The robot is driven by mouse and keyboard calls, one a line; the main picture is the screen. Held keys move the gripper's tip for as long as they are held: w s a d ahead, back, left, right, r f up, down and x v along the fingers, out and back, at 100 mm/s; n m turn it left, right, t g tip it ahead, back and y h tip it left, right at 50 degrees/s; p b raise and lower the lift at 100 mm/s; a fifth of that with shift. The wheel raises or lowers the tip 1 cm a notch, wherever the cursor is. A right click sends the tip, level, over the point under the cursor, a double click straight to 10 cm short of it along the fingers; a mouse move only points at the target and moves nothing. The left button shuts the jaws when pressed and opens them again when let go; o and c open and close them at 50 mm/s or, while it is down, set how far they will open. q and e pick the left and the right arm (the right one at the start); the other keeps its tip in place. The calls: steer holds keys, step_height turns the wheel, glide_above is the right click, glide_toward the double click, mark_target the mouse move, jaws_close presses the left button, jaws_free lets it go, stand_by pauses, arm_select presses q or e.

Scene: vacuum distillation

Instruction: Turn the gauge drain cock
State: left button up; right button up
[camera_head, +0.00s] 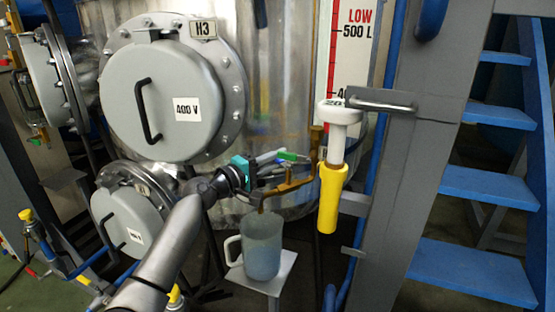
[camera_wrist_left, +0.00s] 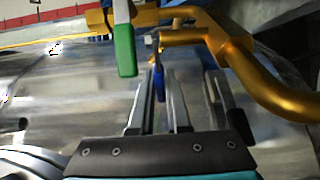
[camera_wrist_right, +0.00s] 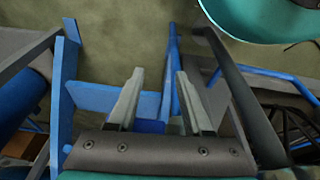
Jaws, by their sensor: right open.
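My left gripper (camera_head: 280,166) is at the brass pipework in front of the steel tank. In the left wrist view, its fingers (camera_wrist_left: 160,85) stand close together. A small blue lever (camera_wrist_left: 159,83), hanging from a grey stem, shows between them. I cannot tell whether both fingers touch it, or whether it is the drain cock's handle. A green handle (camera_wrist_left: 124,48) is just left of the fingertips and also shows in the head view (camera_head: 291,156). The brass pipe (camera_wrist_left: 240,58) curves down at right. My right gripper (camera_wrist_right: 160,85) is open and empty.
A measuring jug (camera_head: 262,245) stands on a small stand (camera_head: 276,280) below the brass pipe. A yellow-and-white fitting (camera_head: 333,185) is to the right, near the level scale (camera_head: 345,45). Blue stairs (camera_head: 485,185) are at far right. Round hatches (camera_head: 190,75) line the tank.

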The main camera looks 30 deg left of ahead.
arm_select(q)
steer(key=o, duration=0.4)
steer(key=p+v, duration=0.2)
steer(key=v, duration=1.3)
steer(key=shift+s, duration=0.1)
arm_select(e)
steer(key=f, duration=0.1)
steer(key=s+f, duration=0.1)
steer(key=s+d+f, duration=0.1)
steer(key=f, duration=0.1)
steer(key=shift+s, duration=0.1)
